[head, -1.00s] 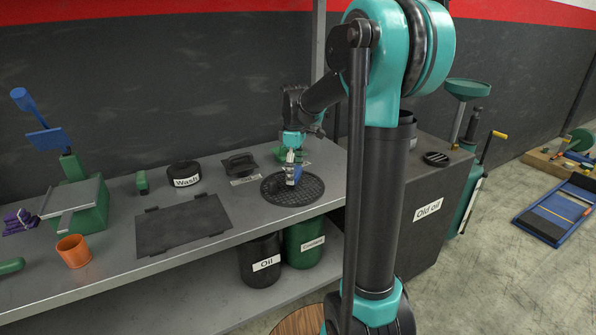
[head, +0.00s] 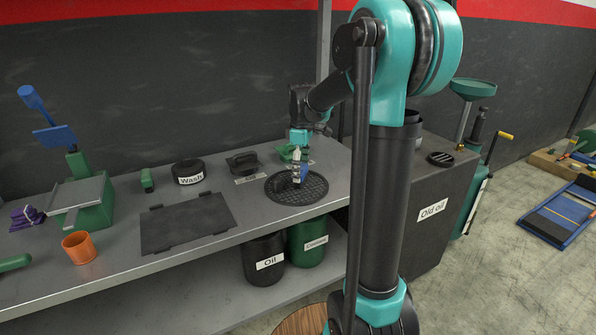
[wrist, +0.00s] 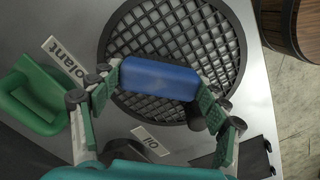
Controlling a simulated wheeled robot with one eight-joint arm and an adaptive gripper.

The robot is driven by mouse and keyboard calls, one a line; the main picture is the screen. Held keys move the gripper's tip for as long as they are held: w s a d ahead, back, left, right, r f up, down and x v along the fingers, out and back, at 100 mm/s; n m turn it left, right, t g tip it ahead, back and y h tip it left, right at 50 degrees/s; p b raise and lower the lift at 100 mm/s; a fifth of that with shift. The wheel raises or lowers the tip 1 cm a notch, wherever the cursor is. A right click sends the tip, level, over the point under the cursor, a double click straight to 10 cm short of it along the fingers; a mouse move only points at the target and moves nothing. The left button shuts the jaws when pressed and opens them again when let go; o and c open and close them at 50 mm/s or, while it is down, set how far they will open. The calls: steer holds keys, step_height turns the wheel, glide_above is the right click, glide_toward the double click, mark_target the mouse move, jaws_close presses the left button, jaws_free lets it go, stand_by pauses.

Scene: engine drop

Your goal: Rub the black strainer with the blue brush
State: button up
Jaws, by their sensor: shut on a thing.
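The black strainer (head: 312,186) is a round mesh disc set in the grey bench near its right end. In the wrist view the strainer (wrist: 165,22) fills the upper middle, with its rim and square grid clear. The blue brush (wrist: 160,78) lies across between my gripper's green finger pads in the wrist view. My gripper (wrist: 160,92) is shut on the brush. In the head view my gripper (head: 299,172) points down over the strainer with the brush in it. I cannot tell whether the bristles touch the mesh; the brush body hides them.
A green scoop (wrist: 40,95) stands beside the strainer by a label. A flat dark plate (head: 185,228), a round black "Wash" lid (head: 188,172) and a black handled lid (head: 244,163) lie to its left. "Oil" (head: 264,261) and green (head: 308,240) bins stand below.

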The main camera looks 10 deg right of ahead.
steer(key=shift+w+d+f, duration=0.1)
steer(key=shift+w+d, duration=0.15)
steer(key=shift+d, duration=0.5)
steer(key=shift+w+d, duration=0.2)
steer(key=shift+d, duration=0.55)
steer(key=shift+w+d, duration=0.25)
steer(key=shift+d, duration=0.5)
steer(key=shift+a, duration=0.1)
steer(key=shift+s+a, duration=0.3)
steer(key=shift+a, duration=0.65)
steer(key=shift+s+a, duration=0.35)
steer(key=shift+a, duration=0.6)
steer(key=shift+s+a, duration=0.3)
steer(key=shift+a, duration=0.65)
steer(key=shift+s+d, duration=0.25)
steer(key=shift+s, duration=0.5)
